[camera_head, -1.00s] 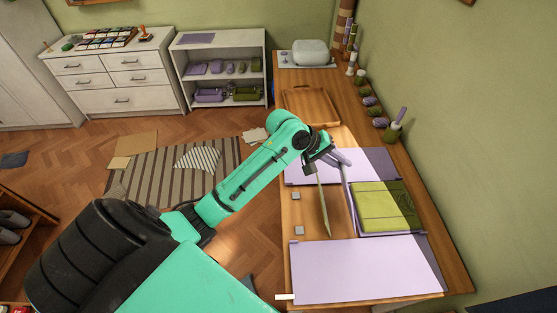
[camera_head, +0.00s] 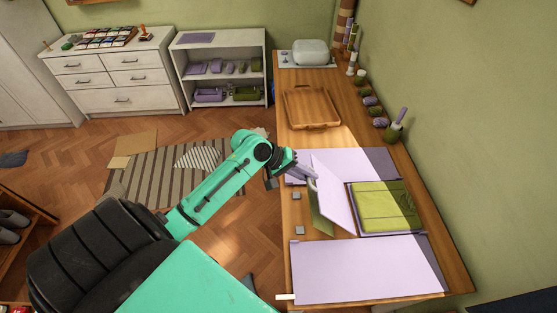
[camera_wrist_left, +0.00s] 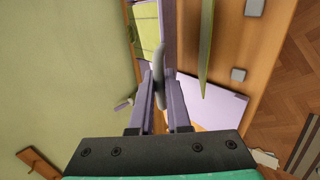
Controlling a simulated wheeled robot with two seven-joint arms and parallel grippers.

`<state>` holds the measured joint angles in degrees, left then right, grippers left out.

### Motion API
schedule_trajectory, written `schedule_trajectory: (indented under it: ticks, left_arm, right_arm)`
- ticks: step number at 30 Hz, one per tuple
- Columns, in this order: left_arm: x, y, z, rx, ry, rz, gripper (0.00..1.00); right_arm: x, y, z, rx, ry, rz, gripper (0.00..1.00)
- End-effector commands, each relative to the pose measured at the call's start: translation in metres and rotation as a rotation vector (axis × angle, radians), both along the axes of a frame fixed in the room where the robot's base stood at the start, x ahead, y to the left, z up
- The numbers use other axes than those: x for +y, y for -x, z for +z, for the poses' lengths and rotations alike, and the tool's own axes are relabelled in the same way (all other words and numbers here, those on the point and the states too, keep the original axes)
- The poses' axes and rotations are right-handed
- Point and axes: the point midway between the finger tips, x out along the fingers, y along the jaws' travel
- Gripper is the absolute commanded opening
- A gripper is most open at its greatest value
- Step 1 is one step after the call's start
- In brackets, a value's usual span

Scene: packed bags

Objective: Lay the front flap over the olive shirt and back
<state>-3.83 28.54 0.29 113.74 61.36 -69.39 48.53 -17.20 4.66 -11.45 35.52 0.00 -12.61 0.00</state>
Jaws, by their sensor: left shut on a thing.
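The olive shirt (camera_head: 388,208) lies folded flat on the table; part of it also shows in the wrist view (camera_wrist_left: 147,30). The lavender front flap (camera_head: 335,195) stands up on the robot's side of the shirt and leans away from it. My left gripper (camera_head: 307,174) is shut at the flap's upper edge, by a grey loop (camera_wrist_left: 160,75) between its fingers (camera_wrist_left: 165,100). My right gripper is out of view.
Lavender panels lie flat at the far side (camera_head: 376,160) and near side (camera_head: 365,270) of the shirt. Two small grey blocks (camera_head: 298,230) sit near the table's edge. A wooden tray (camera_head: 312,108) lies farther back. Small bundles (camera_head: 383,122) line the wall.

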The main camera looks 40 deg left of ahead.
Motion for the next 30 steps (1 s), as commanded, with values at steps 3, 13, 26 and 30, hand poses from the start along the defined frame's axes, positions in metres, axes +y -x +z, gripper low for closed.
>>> schedule_trajectory:
  ticks: [3,13,26,30]
  left_arm:
    - [0.009,0.007,-0.009,0.002,-0.001,0.001,0.00]
    - [0.012,0.010,-0.015,0.002,-0.001,0.001,0.00]
    - [0.038,0.030,-0.056,0.000,0.000,0.000,0.00]
    - [0.037,0.030,-0.055,0.000,0.000,0.000,0.00]
  right_arm:
    - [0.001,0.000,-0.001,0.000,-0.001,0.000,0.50]
    - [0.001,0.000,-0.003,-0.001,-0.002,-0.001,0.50]
    - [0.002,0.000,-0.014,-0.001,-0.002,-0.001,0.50]
    - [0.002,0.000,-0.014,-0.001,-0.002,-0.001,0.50]
